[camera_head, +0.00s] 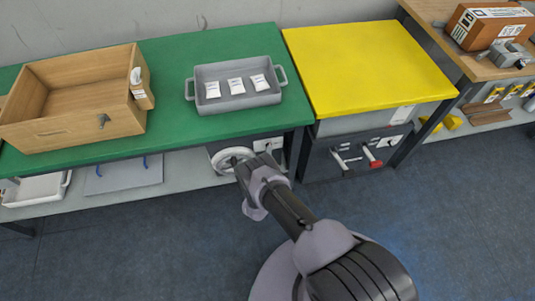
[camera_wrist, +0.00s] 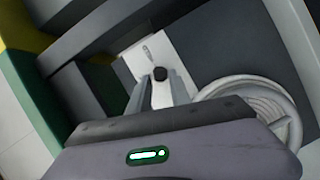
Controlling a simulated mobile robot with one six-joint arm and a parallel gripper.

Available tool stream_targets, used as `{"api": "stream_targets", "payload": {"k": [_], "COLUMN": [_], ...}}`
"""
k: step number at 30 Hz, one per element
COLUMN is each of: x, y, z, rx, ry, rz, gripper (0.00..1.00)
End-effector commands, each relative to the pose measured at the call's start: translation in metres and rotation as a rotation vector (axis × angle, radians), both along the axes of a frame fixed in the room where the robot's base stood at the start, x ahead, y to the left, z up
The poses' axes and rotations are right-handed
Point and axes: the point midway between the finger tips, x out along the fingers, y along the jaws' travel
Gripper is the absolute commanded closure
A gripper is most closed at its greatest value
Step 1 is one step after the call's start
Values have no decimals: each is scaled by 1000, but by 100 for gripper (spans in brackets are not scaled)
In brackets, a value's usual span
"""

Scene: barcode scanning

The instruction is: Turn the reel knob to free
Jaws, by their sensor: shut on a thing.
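The reel knob (camera_wrist: 160,73) is a small black knob on a white label plate (camera_wrist: 150,53) in the wrist view. My gripper (camera_wrist: 160,82) has a finger on each side of the knob and is shut on it. The lettering on the plate is too small to read fully. The pale hose reel (camera_wrist: 262,100) is just right of the fingers. In the head view the reel (camera_head: 229,159) shows under the green bench's front edge, and my arm hides the knob.
The green bench (camera_head: 170,108) overhangs the reel. It carries a wooden drawer box (camera_head: 70,135) and a grey tray (camera_head: 238,103) with three white packets. A yellow-topped unit (camera_head: 365,65) with a red-marked handle (camera_head: 373,161) stands to the right. The floor in front is clear.

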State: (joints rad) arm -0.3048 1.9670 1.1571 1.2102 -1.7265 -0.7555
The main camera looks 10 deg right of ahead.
Motion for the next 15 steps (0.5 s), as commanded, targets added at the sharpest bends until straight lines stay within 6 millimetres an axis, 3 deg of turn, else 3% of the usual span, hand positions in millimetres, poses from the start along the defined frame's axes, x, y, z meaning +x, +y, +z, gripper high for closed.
{"api": "stream_targets", "payload": {"k": [15], "x": [-1], "y": [0], "z": [-4], "rx": [-193], "ry": [3], "rz": [-1], "gripper": [100]}}
